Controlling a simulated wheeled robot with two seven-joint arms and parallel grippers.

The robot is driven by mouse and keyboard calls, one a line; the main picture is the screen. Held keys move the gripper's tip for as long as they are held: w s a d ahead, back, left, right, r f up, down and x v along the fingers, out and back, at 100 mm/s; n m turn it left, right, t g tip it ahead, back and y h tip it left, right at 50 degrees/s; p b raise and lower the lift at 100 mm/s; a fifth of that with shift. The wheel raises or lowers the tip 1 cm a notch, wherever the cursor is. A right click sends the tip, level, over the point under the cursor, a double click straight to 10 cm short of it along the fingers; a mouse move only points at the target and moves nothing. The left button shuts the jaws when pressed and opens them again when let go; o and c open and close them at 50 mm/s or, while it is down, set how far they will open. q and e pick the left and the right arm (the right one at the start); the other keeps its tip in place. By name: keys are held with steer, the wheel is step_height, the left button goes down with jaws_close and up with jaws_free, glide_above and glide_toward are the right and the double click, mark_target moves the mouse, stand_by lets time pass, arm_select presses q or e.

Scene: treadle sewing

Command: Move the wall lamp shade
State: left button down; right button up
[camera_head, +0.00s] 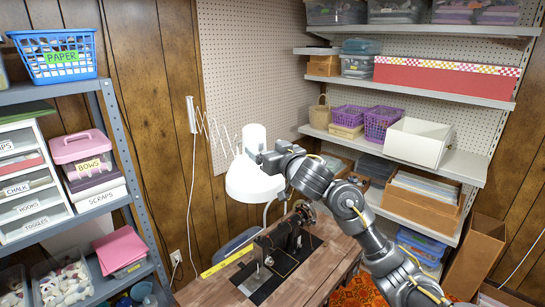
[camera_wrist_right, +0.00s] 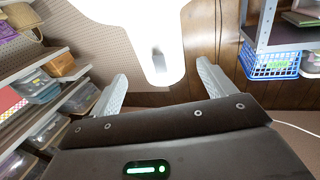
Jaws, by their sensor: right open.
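The white wall lamp shade (camera_head: 252,183) hangs over the sewing table on a zigzag extending arm (camera_head: 215,130) fixed to the wall. My right gripper (camera_head: 264,160) is at the shade's right side in the head view, overlapping it. In the right wrist view the shade (camera_wrist_right: 115,30) fills the top middle, bright, just beyond my open right gripper (camera_wrist_right: 160,82). I cannot tell whether a finger touches the shade. My left gripper is not in view.
A dark treadle sewing machine (camera_head: 285,243) stands on the wooden table (camera_head: 325,262) below the shade, beside a yellow ruler (camera_head: 226,262). Shelves with boxes stand at right (camera_head: 460,165), and a blue-grey rack with a blue basket (camera_head: 58,55) at left.

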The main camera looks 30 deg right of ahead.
steer(key=shift+s+d, duration=0.1)
steer(key=shift+s, duration=1.35)
